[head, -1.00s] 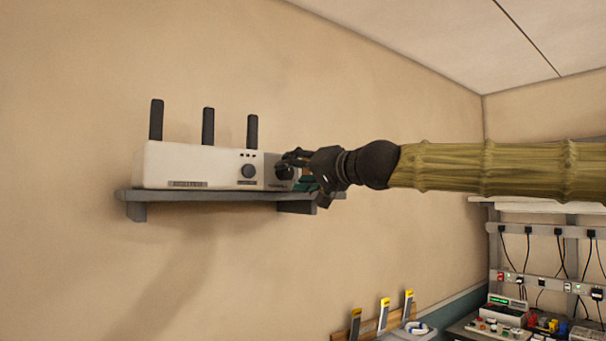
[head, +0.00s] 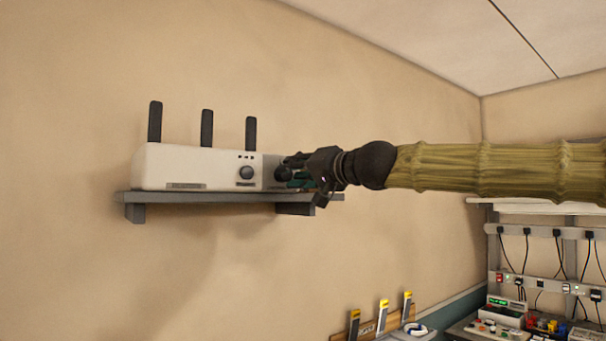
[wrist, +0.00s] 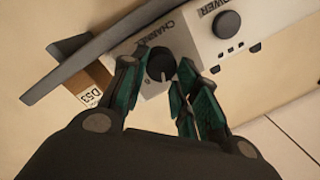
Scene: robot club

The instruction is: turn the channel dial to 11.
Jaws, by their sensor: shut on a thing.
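The channel dial (wrist: 161,65) is a dark round knob with a pale pointer mark, on a light grey box (wrist: 130,50) lettered with a partly covered "CHANNEL" label. My gripper (wrist: 158,72) is shut on this dial, with its green-padded fingers on either side of it. In the head view my gripper (head: 291,171) reaches in from the right and covers much of the box (head: 270,170). The scale numbers around the dial are too small or hidden to read.
A second dark knob, labelled "POWER" (wrist: 226,24), sits beside it on the white unit (head: 190,165) with three black antennas. Both stand on a grey wall shelf (head: 160,196). A cluttered bench (head: 490,328) stands lower right.

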